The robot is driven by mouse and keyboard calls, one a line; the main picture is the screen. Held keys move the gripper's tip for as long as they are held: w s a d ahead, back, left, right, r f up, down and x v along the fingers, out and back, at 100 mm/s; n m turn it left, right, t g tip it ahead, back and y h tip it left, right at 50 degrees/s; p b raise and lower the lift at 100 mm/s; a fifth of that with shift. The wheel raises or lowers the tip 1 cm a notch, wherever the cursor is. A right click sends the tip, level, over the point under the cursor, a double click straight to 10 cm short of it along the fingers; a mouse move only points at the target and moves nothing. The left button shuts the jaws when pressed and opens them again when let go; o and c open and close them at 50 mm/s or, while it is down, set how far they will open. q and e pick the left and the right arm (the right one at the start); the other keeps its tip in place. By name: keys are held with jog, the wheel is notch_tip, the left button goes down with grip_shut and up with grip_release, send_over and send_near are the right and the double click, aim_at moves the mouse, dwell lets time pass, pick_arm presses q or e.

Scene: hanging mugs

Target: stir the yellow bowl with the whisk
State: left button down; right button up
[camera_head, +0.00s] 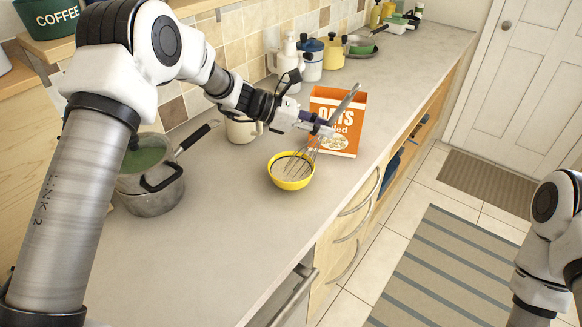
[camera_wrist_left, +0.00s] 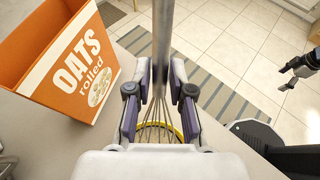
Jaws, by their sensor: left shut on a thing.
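The yellow bowl (camera_head: 291,183) stands on the counter near its front edge. My left gripper (camera_head: 322,128) is above and to the right of it, shut on the metal whisk (camera_head: 347,103). The whisk is tilted, its handle up to the right and its wires reaching down into the bowl. In the left wrist view the whisk handle (camera_wrist_left: 163,35) runs up between the fingers of my left gripper (camera_wrist_left: 160,95), and the bowl's yellow rim (camera_wrist_left: 178,133) shows behind the wires. My right gripper (camera_wrist_left: 292,72) shows small at the right there; its finger gap is unclear.
An orange oats box (camera_head: 345,147) stands just behind the whisk. A white mug (camera_head: 240,130) is behind my left wrist. A metal pot (camera_head: 150,190) stands at the left. Several kettles and jars are farther back. The counter in front of the pot is clear.

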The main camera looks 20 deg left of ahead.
pick_arm(q)
jog(key=shift+w+r, duration=0.1)
jog(key=shift+w, duration=0.35)
jog(key=shift+s+a, duration=0.2)
jog(key=shift+a, duration=0.05)
jog(key=shift+r+p, duration=0.15)
jog(key=shift+p, duration=0.15)
jog(key=d+r+p, duration=0.1)
jog(key=r, duration=0.1)
jog(key=d+r+p, duration=0.1)
jog(key=w+d+r+p, duration=0.1)
jog(key=r, duration=0.1)
jog(key=shift+r, duration=0.35)
jog(key=shift+f, duration=0.1)
notch_tip(320, 180, up, 5)
jog(key=p, duration=0.4)
